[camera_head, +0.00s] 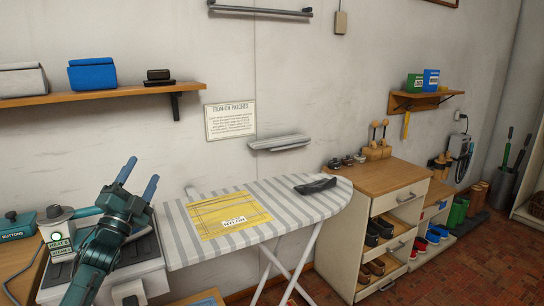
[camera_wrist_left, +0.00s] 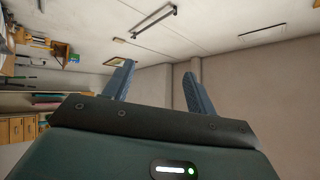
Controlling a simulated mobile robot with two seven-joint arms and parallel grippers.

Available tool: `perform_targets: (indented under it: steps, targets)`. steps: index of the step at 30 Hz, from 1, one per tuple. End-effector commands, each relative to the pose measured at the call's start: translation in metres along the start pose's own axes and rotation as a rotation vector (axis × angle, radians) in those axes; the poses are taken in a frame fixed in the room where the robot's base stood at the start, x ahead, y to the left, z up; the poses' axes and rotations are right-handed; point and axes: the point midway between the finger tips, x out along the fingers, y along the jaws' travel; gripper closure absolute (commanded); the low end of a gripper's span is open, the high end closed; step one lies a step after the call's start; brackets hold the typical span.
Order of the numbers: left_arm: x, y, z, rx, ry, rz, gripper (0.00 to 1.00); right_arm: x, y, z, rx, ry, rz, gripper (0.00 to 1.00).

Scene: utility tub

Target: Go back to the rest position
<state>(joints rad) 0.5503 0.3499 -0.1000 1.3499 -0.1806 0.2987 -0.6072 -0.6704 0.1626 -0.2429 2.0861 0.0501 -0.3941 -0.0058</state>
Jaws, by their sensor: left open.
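My left gripper (camera_head: 138,180) is raised at the lower left of the head view, with its two blue fingers apart and nothing between them. It is left of the ironing board, in front of the wall. In the left wrist view the open fingers (camera_wrist_left: 158,88) point toward a bare wall and ceiling. My right gripper does not show in either view.
A striped ironing board (camera_head: 300,212) carries a yellow cloth (camera_head: 229,213) and a small dark item (camera_head: 315,186). A wall shelf (camera_head: 100,95) holds boxes. A wooden cabinet (camera_head: 372,178) with shoes stands right. A "buttons" box (camera_head: 18,224) lies at far left.

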Motion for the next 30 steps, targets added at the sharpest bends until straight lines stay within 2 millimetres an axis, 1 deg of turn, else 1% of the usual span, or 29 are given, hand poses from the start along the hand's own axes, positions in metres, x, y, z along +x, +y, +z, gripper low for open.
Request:
perform_targets:
  steps: [1,3,6,9,12,13,15,17,20,23,24,26,27,29,30]
  targets:
    - [-0.001,0.011,0.017,-0.118,-0.092,0.05,0.43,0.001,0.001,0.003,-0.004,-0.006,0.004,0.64]
    - [-0.005,0.025,0.037,-0.272,-0.216,0.105,0.43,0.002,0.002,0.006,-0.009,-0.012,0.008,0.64]
    - [-0.015,0.044,0.06,-0.462,-0.374,0.16,0.43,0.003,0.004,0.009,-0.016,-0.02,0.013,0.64]
    - [-0.028,0.063,0.077,-0.629,-0.525,0.198,0.43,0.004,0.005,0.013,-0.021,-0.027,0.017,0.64]
    - [-0.044,0.081,0.09,-0.782,-0.674,0.224,0.43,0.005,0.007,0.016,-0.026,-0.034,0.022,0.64]
    - [-0.055,0.092,0.088,-0.799,-0.693,0.242,0.43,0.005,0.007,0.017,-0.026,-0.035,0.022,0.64]
    - [-0.079,0.115,0.076,-0.799,-0.693,0.284,0.43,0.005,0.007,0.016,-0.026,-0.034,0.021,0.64]
    - [-0.099,0.131,0.067,-0.806,-0.7,0.317,0.43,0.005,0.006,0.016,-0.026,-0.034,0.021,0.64]
    - [-0.137,0.158,0.05,-0.821,-0.713,0.374,0.43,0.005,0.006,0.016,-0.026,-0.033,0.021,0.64]
    - [-0.183,0.186,0.026,-0.846,-0.732,0.442,0.43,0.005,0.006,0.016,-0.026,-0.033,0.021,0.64]
    - [-0.204,0.196,0.015,-0.858,-0.741,0.472,0.43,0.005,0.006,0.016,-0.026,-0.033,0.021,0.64]
    - [-0.24,0.211,-0.005,-0.882,-0.759,0.519,0.43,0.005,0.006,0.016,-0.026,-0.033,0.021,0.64]
    - [-0.265,0.22,-0.02,-0.901,-0.772,0.551,0.43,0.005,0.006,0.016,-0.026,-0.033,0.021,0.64]
    - [-0.304,0.229,-0.043,-0.931,-0.793,0.6,0.43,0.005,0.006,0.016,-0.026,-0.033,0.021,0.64]
    - [-0.329,0.233,-0.059,-0.954,-0.809,0.629,0.43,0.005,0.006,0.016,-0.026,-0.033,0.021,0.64]
